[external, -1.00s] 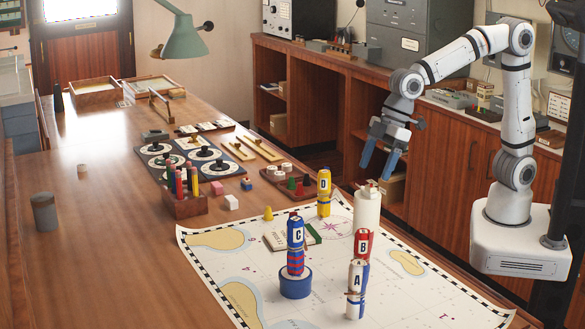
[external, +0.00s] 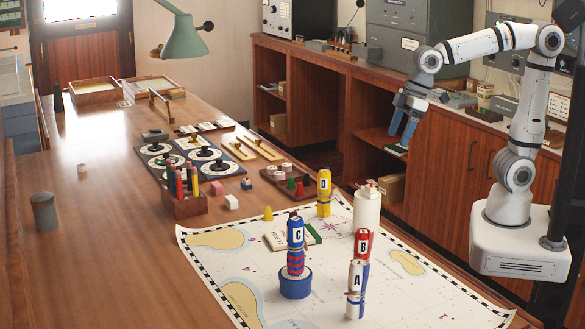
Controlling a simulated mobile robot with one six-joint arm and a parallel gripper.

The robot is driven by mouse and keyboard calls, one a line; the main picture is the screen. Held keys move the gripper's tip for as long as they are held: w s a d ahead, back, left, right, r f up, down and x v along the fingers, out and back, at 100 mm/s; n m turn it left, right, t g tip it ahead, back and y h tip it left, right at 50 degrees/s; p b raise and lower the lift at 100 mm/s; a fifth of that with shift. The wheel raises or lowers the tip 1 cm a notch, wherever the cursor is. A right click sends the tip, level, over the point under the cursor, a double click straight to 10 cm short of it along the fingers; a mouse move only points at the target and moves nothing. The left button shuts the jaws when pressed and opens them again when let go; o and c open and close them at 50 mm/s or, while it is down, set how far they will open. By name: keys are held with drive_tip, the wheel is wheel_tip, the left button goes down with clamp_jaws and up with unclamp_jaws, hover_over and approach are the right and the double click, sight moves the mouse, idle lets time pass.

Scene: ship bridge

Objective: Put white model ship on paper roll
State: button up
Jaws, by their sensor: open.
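A white upright cylinder (external: 367,211), which looks like the paper roll, stands at the back right edge of the chart. A small white shape with a red detail (external: 369,187), seemingly the white model ship, sits on its top; it is too small to make out fully. My gripper (external: 398,141) is up and to the right of the roll, apart from it, with its blue fingers pointing down. The fingers are open, with nothing seen between them.
Lettered rolls A (external: 356,288), B (external: 363,246), C (external: 296,236) and D (external: 324,192) stand around the chart (external: 405,295). The table's left side is mostly clear.

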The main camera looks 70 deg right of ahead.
drive_tip(key=s+d+f+m+h, duration=0.1)
drive_tip(key=s+d+f+m, duration=0.1)
drive_tip(key=s+d, duration=0.3)
drive_tip(key=s+d+f+m, duration=0.3)
drive_tip(key=s+d+f, duration=0.2)
drive_tip(key=d, duration=0.5)
drive_tip(key=shift+s+f+h, duration=0.3)
drive_tip(key=shift+s+h, duration=0.05)
drive_tip(key=shift+h, duration=0.05)
